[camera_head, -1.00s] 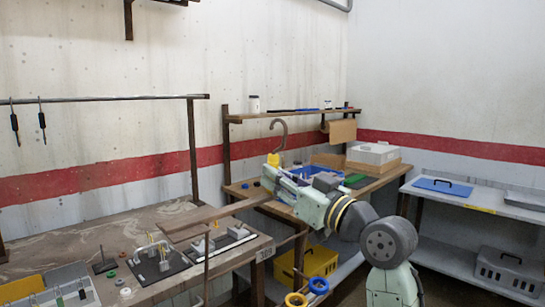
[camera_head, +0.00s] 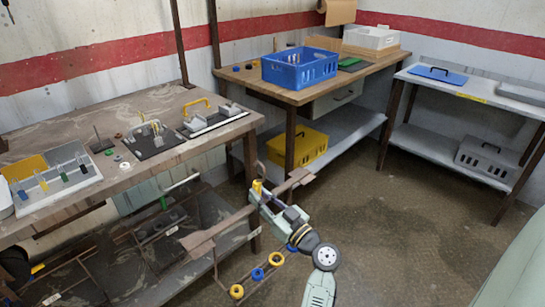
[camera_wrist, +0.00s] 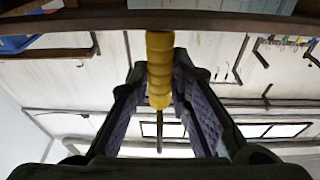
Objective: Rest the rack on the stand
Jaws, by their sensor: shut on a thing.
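The rack has a brown bar (camera_head: 199,243) with flat ends, a hook on top, and a lower rail with yellow and blue rings (camera_head: 257,274). It hangs in the air in front of the left workbench, slanting across the head view. My gripper (camera_head: 259,194) is shut on its yellow grip (camera_head: 257,186). In the wrist view the yellow grip (camera_wrist: 159,70) sits between the purple finger pads of my gripper (camera_wrist: 160,88), and the brown bar (camera_wrist: 160,23) crosses near the top. I cannot tell which structure is the stand.
The left workbench (camera_head: 105,190) holds fixtures and a sorting tray (camera_head: 50,180). Dark brown frames (camera_head: 130,240) show below it, partly behind the rack. The back bench carries a blue crate (camera_head: 299,68). A yellow crate (camera_head: 297,147) is underneath. The floor (camera_head: 410,220) at right is clear.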

